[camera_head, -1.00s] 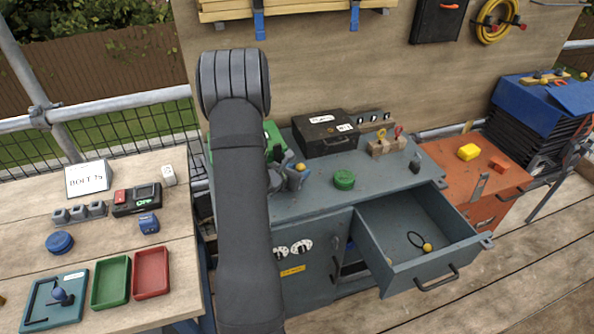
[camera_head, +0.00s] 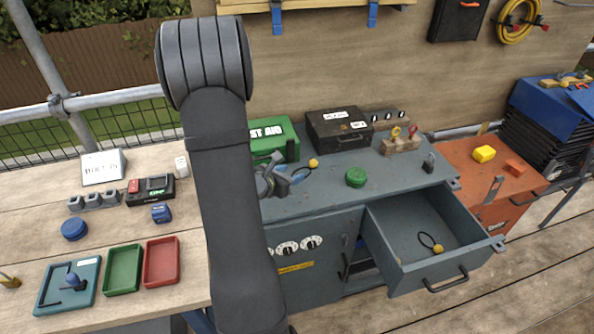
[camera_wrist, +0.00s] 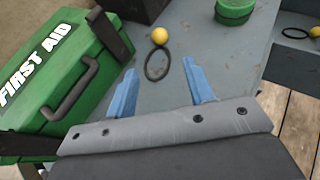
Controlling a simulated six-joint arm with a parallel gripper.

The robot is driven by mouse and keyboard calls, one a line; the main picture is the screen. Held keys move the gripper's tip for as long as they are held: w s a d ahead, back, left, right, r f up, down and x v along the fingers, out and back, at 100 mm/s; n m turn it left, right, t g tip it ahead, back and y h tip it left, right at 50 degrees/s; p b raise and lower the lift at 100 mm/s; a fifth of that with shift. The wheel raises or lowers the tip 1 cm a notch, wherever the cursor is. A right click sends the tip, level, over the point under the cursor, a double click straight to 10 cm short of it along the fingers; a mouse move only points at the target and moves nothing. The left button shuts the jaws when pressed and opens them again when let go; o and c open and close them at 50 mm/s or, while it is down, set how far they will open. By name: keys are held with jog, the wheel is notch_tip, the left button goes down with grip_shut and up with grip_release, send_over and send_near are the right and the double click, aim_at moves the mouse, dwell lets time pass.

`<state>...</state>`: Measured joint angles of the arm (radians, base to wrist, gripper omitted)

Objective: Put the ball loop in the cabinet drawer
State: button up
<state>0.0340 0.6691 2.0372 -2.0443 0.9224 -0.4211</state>
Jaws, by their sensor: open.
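A ball loop, a yellow ball (camera_head: 313,163) on a black cord loop, lies on the grey cabinet top beside the green first aid box. In the wrist view its ball (camera_wrist: 160,36) and loop (camera_wrist: 157,66) lie ahead, between the lines of my blue fingers. My gripper (camera_head: 290,181) is open and empty, just left of the loop. The cabinet drawer (camera_head: 405,262) is pulled open at the right. A second ball loop (camera_head: 437,248) lies inside it, and also shows at the wrist view's right edge (camera_wrist: 314,32).
The first aid box (camera_head: 275,146) stands close behind my gripper. A black case (camera_head: 338,136), a green round tin (camera_head: 356,177) and a key block (camera_head: 400,146) are on the cabinet top. An orange cabinet (camera_head: 508,182) stands right; a wooden bench with trays is left.

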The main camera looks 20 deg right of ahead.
jog(key=shift+s+a+r, duration=0.1)
jog(key=shift+s+a, duration=0.05)
jog(key=shift+a, duration=0.05)
dwell(0.3)
jog(key=v, duration=0.4)
jog(key=shift+a+f, duration=0.25)
jog(key=shift+a, duration=0.2)
send_near(311, 164)
jog(key=x, duration=0.4)
jog(key=shift+a+f, duration=0.2)
jog(key=shift+f, duration=0.1)
jog(key=shift+d+r+x, duration=0.15)
jog(key=shift+r+x, duration=0.05)
jog(key=shift+x, duration=1.2)
jog(key=shift+d+r+x, duration=0.1)
jog(key=shift+r+x, duration=0.1)
jog(key=shift+x, duration=1.2)
grip_shut()
